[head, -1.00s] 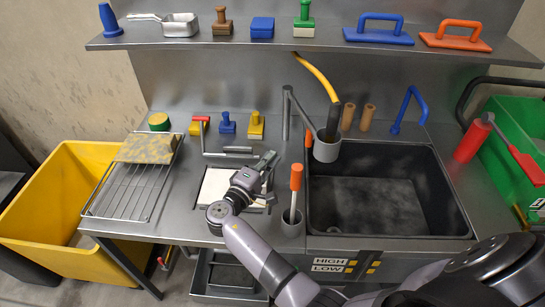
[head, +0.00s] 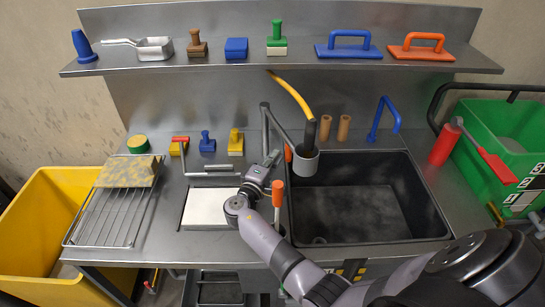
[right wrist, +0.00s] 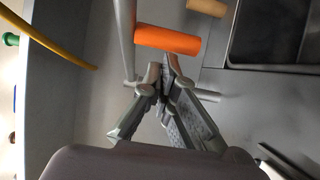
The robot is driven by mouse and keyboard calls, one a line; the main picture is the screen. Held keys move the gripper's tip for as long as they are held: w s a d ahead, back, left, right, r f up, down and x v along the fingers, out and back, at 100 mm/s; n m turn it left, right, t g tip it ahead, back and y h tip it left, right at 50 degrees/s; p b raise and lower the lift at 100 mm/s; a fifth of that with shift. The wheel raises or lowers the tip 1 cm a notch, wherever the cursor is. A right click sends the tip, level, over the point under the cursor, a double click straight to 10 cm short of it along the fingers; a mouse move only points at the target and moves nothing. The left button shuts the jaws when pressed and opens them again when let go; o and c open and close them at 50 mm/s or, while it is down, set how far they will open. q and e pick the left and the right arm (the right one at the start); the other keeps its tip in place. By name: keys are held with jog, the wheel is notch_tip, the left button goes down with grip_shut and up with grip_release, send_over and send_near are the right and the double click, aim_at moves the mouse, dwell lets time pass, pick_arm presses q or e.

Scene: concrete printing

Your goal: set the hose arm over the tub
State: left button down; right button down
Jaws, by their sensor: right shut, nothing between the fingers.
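The hose arm (head: 283,127) is a grey post with a bent bar, behind the left back corner of the black tub (head: 420,198). Its grey ring (head: 305,166) holds the dark nozzle (head: 311,132) of a yellow hose at that corner. An orange grip (head: 288,153) shows beside the ring. My right gripper (head: 273,159) is just left of this grip, shut and empty. In the right wrist view its fingertips (right wrist: 164,68) are just short of an orange cylinder (right wrist: 167,40) beside a grey post (right wrist: 125,38). My left gripper is out of view.
An orange-handled tool (head: 278,193) stands upright left of the tub, near my right arm. A white plate (head: 205,207) and a wire rack (head: 105,216) lie farther left. A blue hook (head: 383,118) stands behind the tub. The tub's inside looks clear.

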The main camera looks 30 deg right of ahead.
jog(key=shift+s+d, duration=0.3)
jog(key=shift+d, duration=0.45)
jog(key=shift+s+d, duration=0.25)
jog(key=shift+d, duration=0.45)
jog(key=shift+r, duration=0.15)
notch_tip(320, 180, up, 10)
send_over(286, 152)
jog(key=a, duration=0.1)
jog(key=shift+s, duration=0.25)
